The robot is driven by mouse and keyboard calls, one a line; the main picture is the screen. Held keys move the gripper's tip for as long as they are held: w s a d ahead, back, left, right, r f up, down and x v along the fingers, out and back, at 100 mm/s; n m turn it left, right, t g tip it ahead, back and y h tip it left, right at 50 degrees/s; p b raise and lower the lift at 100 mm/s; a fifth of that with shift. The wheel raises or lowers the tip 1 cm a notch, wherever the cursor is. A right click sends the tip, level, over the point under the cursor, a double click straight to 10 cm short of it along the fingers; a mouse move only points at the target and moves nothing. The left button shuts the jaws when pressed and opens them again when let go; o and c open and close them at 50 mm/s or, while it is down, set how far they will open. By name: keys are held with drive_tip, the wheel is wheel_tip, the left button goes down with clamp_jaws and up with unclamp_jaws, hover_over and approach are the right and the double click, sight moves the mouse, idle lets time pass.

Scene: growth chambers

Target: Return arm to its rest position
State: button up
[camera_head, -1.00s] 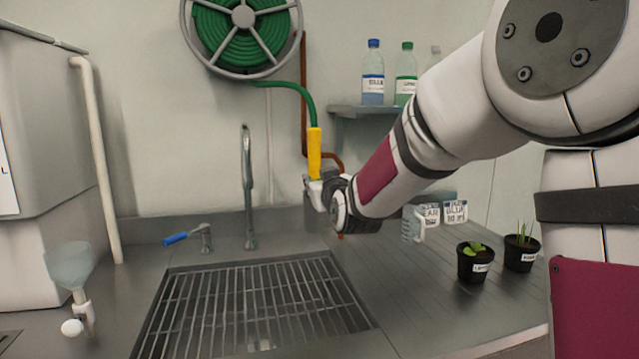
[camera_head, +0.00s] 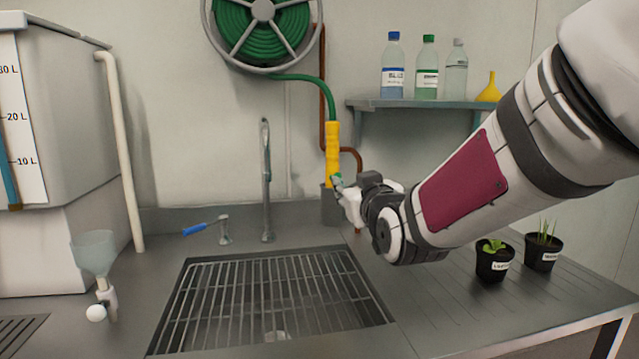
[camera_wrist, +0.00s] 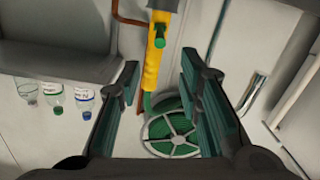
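My gripper (camera_head: 338,182) is at the end of my arm, which reaches in from the right toward the back wall. In the wrist view my gripper (camera_wrist: 160,70) has its two dark green-faced fingers wide apart, with nothing clasped between them. The yellow hose handle (camera_head: 332,150) hangs upright over a grey holder (camera_head: 333,206), just behind the fingertips. The handle also shows ahead of the fingers in the wrist view (camera_wrist: 153,68). In the head view the fingertips partly overlap its lower end, so I cannot tell whether they touch it.
A sink grate (camera_head: 270,300), tap (camera_head: 266,190) and blue-handled valve (camera_head: 205,229) lie left of my arm. A shelf (camera_head: 400,103) with bottles is behind it. Two potted plants (camera_head: 494,262) (camera_head: 542,248) stand below it at right. A funnel (camera_head: 94,255) is at left.

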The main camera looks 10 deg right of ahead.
drive_tip(key=shift+s, duration=0.3)
drive_tip(key=s+f+m+g, duration=0.1)
drive_tip(key=s+f+g, duration=0.4)
drive_tip(key=s, duration=0.8)
drive_tip(key=s+f+g, duration=0.5)
drive_tip(key=s+g, duration=0.1)
drive_tip(key=s, duration=0.7)
drive_tip(key=s+f+m+g, duration=0.1)
drive_tip(key=s+f+g, duration=0.35)
drive_tip(key=s, duration=0.85)
wheel_tip(320, 180, up, 16)
drive_tip(key=t+p, duration=0.2)
drive_tip(key=p, duration=1.2)
drive_tip(key=shift+s+d, duration=0.25)
drive_tip(key=shift+s, duration=0.2)
